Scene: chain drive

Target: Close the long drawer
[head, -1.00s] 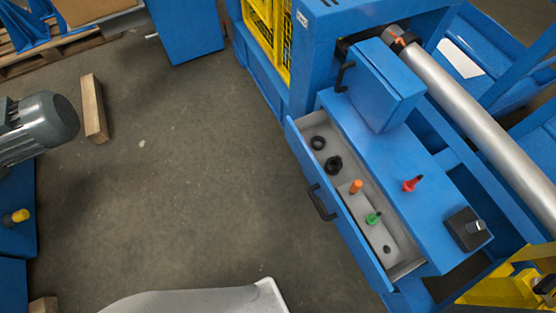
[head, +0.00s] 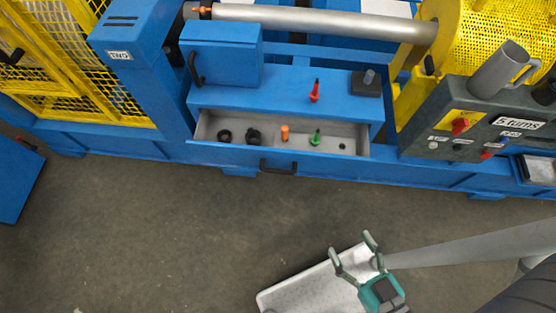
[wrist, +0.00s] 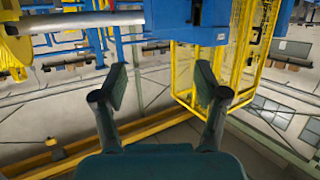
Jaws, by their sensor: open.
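The long drawer (head: 225,151) is pulled open from the blue machine in the head view. Its dark handle (head: 279,168) is on the middle of its blue front. Inside lie two black rings (head: 254,135), an orange-topped peg (head: 284,133), and a green-topped peg (head: 316,138). My gripper (head: 354,250) is open and empty, apart from the drawer, below and to the right of its handle in the picture. In the wrist view my gripper (wrist: 160,92) has its two fingers spread with nothing between them. The drawer is not clear in the wrist view.
A blue box (head: 225,55) with a dark handle, a red tool (head: 315,91) and a black block (head: 366,83) are on the surface above the drawer. A control panel (head: 465,125) with a grey mug (head: 500,68) stands right.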

